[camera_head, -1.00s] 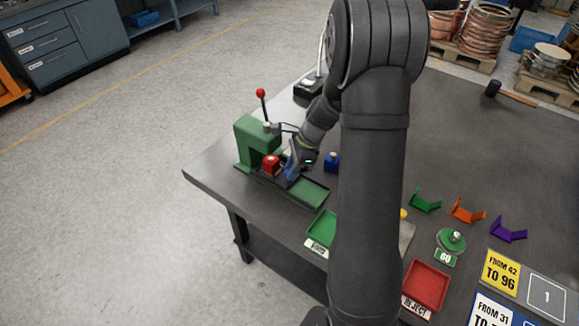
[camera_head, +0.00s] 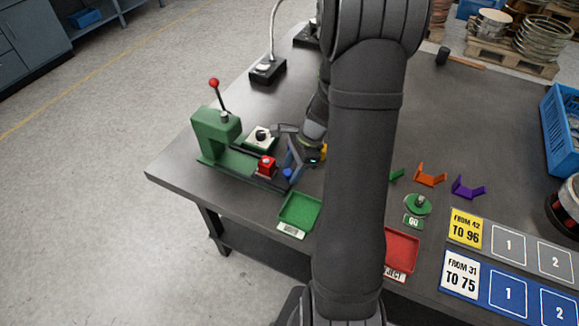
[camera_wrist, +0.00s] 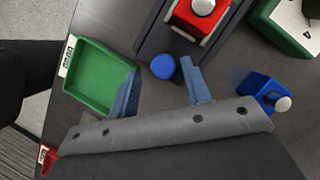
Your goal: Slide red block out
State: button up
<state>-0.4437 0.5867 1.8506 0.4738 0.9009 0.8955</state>
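The red block (camera_head: 265,166), with a pale knob on top, sits on the dark rail (camera_wrist: 160,30) in front of the green press (camera_head: 214,133). It is clear of the press arch; in the wrist view the block (camera_wrist: 201,14) is at the top. A round blue knob (camera_wrist: 163,67) is at the rail's near end; it also shows in the head view (camera_head: 287,173). My gripper (camera_wrist: 160,88) is open, its two blue-grey fingers on either side of the blue knob with visible gaps. I cannot tell the height between fingers and knob.
A green tray (camera_wrist: 75,95) lies beside the rail's end. A blue block with a silver knob (camera_wrist: 262,90) stands right of my fingers in the wrist view. A green box with a white top (camera_head: 260,136) stands behind the rail. A red reject tray (camera_head: 402,248) is nearer the front.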

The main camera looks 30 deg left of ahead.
jog(key=shift+a, duration=0.1)
jog(key=shift+w+r, duration=0.2)
jog(key=shift+r, duration=0.3)
jog(key=v, duration=1.6)
jog(key=shift+r, duration=0.15)
jog(key=x, duration=1.7)
jog(key=shift+f, duration=0.25)
